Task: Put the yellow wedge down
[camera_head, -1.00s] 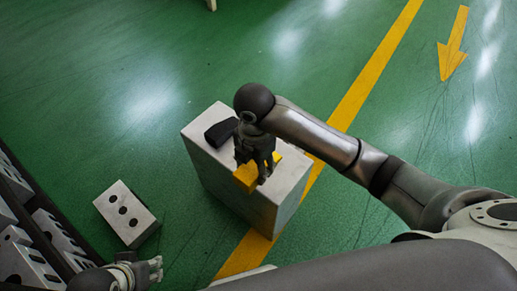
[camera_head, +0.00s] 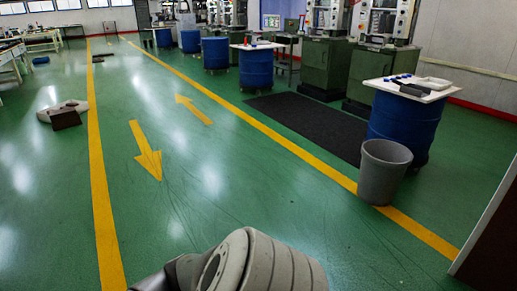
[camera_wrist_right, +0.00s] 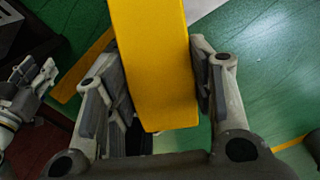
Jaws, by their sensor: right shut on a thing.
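The yellow wedge (camera_wrist_right: 155,60) fills the upper middle of the right wrist view. My right gripper (camera_wrist_right: 158,85) is shut on it, with one finger against each side. Its top end runs out of the picture, and what lies under it is hidden. My left gripper (camera_wrist_right: 36,76) shows at the left edge of the right wrist view, its fingers apart and nothing between them. The head view shows neither gripper nor the wedge.
In the right wrist view, green floor (camera_wrist_right: 265,70) lies to the right. In the head view, a grey bin (camera_head: 384,172) stands by a blue drum (camera_head: 408,125) with a white top.

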